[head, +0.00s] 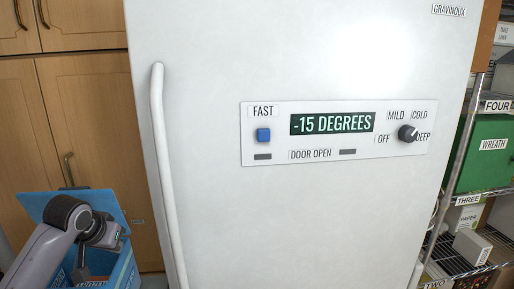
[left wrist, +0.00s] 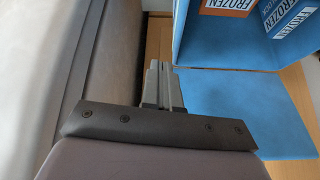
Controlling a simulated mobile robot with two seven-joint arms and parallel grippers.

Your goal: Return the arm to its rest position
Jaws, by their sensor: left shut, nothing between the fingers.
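My left arm comes in at the lower left of the head view, in front of the open blue box. My left gripper (left wrist: 160,68) shows in the left wrist view with its fingers together and nothing between them. In the head view the gripper (head: 81,273) is small and partly cut off by the view, low over the box. My right gripper is in neither view.
A white freezer (head: 300,220) with a long handle (head: 165,170) stands close right of my arm; its panel reads -15 DEGREES. The blue box (head: 125,272) also shows in the wrist view (left wrist: 215,45). Wooden cabinets (head: 95,110) stand behind; wire shelving (head: 465,265) is right.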

